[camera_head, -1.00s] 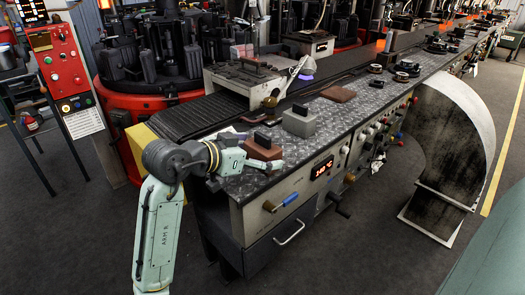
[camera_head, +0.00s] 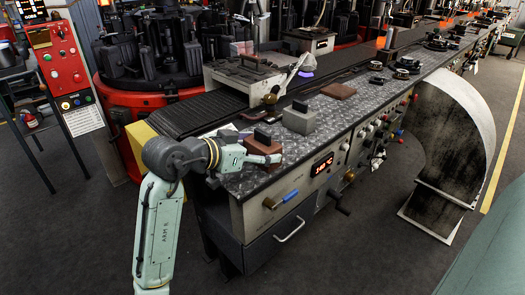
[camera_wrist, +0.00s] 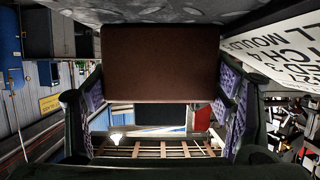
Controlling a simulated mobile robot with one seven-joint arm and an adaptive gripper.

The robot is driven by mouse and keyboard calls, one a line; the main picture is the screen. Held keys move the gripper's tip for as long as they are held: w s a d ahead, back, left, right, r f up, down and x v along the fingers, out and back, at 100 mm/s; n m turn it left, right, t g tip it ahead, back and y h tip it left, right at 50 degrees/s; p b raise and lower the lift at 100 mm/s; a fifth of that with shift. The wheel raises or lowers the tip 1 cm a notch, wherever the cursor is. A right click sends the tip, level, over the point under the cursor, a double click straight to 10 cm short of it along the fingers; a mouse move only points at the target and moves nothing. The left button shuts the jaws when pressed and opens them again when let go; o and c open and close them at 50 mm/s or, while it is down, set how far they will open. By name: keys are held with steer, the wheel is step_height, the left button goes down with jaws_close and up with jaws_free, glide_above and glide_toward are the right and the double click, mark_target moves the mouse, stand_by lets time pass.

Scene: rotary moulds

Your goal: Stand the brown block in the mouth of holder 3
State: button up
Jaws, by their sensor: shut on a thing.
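The brown block (camera_head: 261,146) is at my gripper (camera_head: 268,158), over the near left end of the patterned metal worktop. A dark piece shows at its top. In the wrist view the brown block (camera_wrist: 162,62) fills the space between the two fingers of my gripper (camera_wrist: 160,98), which is shut on it. Its underside clearance is hard to judge. I cannot pick out holder 3 by any number or label in these views.
A grey block with a dark top (camera_head: 299,120) stands just right of the brown block. A flat brown slab (camera_head: 338,90) lies farther back. A dark conveyor (camera_head: 190,117) runs behind. Knobs and a blue-handled lever (camera_head: 290,196) stick out of the front panel.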

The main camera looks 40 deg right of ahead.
steer(key=c, duration=0.6)
steer(key=shift+r, duration=0.1)
steer(key=shift+c, duration=0.2)
steer(key=shift+r, duration=0.1)
